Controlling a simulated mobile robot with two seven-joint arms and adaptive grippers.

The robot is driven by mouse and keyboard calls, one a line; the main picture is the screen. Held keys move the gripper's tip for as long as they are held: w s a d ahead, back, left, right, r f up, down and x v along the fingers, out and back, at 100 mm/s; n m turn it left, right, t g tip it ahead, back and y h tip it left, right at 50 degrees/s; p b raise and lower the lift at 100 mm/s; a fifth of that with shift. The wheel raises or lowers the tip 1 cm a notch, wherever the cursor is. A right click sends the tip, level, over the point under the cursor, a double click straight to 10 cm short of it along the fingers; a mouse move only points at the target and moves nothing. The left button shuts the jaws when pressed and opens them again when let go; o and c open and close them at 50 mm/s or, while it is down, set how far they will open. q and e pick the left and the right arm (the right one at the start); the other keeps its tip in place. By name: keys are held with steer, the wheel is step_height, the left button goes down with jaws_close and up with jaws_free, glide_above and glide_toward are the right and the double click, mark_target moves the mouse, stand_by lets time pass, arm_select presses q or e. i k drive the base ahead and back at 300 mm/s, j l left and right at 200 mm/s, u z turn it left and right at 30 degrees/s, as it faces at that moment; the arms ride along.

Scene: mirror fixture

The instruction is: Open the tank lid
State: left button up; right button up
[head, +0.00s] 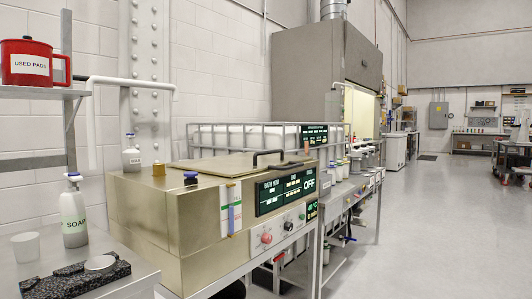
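The tank (165,225) is a brushed, brass-toned metal box on a metal stand in the middle left of the head view. Its lid (225,166) lies flat on top and looks shut. A dark bar handle (268,154) rises at the lid's right end. The front has a dark display panel (287,190) reading "OFF", with knobs (289,225) below. Neither of my grippers shows in this view.
A metal counter (125,275) at the front left holds a soap bottle (75,218), a white cup (26,247) and a dark speckled block (75,278). A red container (30,65) sits on a shelf above. A framed white container (240,137) stands behind the tank. Open floor (430,230) lies right.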

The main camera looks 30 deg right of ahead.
mark_target(232, 165)
steer(key=i+l+u, duration=0.1)
steer(key=l, duration=0.4)
steer(key=i+l+u, duration=0.15)
steer(key=i+l, duration=0.15)
steer(key=l, duration=0.25)
steer(key=i+l+u, duration=0.1)
steer(key=l, duration=0.5)
steer(key=i+l+u, duration=0.15)
steer(key=l, duration=0.4)
steer(key=i+l+u, duration=0.1)
steer(key=l, duration=0.5)
steer(key=i+l+u, duration=0.1)
steer(key=l, duration=0.45)
